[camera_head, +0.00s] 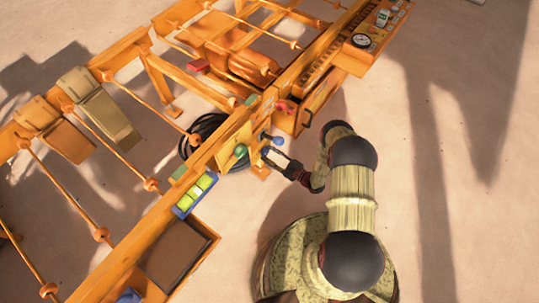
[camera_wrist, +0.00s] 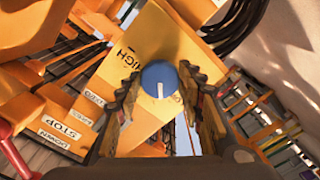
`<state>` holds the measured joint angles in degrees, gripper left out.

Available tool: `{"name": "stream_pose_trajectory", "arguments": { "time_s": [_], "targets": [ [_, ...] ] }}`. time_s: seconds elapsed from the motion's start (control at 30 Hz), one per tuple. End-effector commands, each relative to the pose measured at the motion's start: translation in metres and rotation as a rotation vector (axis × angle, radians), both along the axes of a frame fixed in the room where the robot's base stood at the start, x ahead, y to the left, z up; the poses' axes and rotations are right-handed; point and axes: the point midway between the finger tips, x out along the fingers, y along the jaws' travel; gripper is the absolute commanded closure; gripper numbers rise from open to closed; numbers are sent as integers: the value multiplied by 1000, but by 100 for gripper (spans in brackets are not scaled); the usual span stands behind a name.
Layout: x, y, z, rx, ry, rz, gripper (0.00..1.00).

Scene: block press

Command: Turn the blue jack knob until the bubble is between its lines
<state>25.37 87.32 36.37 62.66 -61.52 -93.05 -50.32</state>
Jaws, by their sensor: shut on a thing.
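The blue jack knob (camera_wrist: 158,76) is round with a white line that points down in the wrist view. It sits in front of a yellow plate marked HIGH (camera_wrist: 140,62). My gripper (camera_wrist: 160,95) has one finger on each side of the knob and is shut on it. In the head view my gripper (camera_head: 271,154) reaches the orange frame from the right. A level with bright green vials in a blue holder (camera_head: 195,193) lies on the frame, lower left of my gripper. Its bubble and lines are too small to read.
A green knob (camera_head: 240,151) is just left of my gripper. A red handle (camera_head: 284,107) is above it. A black coiled hose (camera_head: 205,130) lies behind the plate. A dial gauge (camera_head: 361,40) is at the upper right. The sandy floor on the right is clear.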

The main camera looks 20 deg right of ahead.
Motion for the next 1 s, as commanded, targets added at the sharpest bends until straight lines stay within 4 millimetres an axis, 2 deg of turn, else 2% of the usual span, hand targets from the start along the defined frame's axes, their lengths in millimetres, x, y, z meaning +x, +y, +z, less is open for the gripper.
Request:
{"name": "stream_pose_trajectory", "arguments": {
  "time_s": [0.3,0.73,0.77,1.0],
  "targets": [
    [-1,0,-1,-69,-48,0,87],
    [-1,1,-1,-75,-52,1,87],
    [-1,1,-1,-75,-52,1,61],
    [0,0,0,-75,-54,1,47]
  ]
}}
